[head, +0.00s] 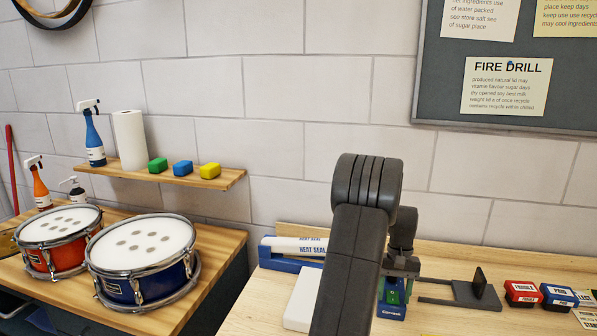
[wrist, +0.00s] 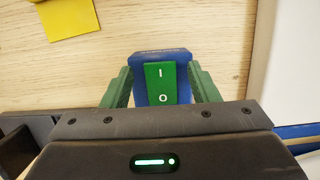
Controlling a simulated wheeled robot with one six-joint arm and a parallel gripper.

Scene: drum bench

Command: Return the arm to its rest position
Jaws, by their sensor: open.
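My arm reaches over the right-hand bench in the head view, and its links hide much of what lies behind them. My gripper (wrist: 162,88) is open in the wrist view, with one green finger on each side of a green rocker switch (wrist: 160,83) marked I and O. The switch sits in a blue housing (wrist: 141,68). Gaps show between the fingers and the switch, and nothing is held. In the head view the switch (head: 393,295) shows partly beside my arm.
Red (head: 522,292) and blue (head: 558,297) boxes and a dark stand (head: 478,292) are to the right. A white block (head: 303,298) lies left of my arm. Two drums (head: 143,255) stand on the left bench. The wall is behind.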

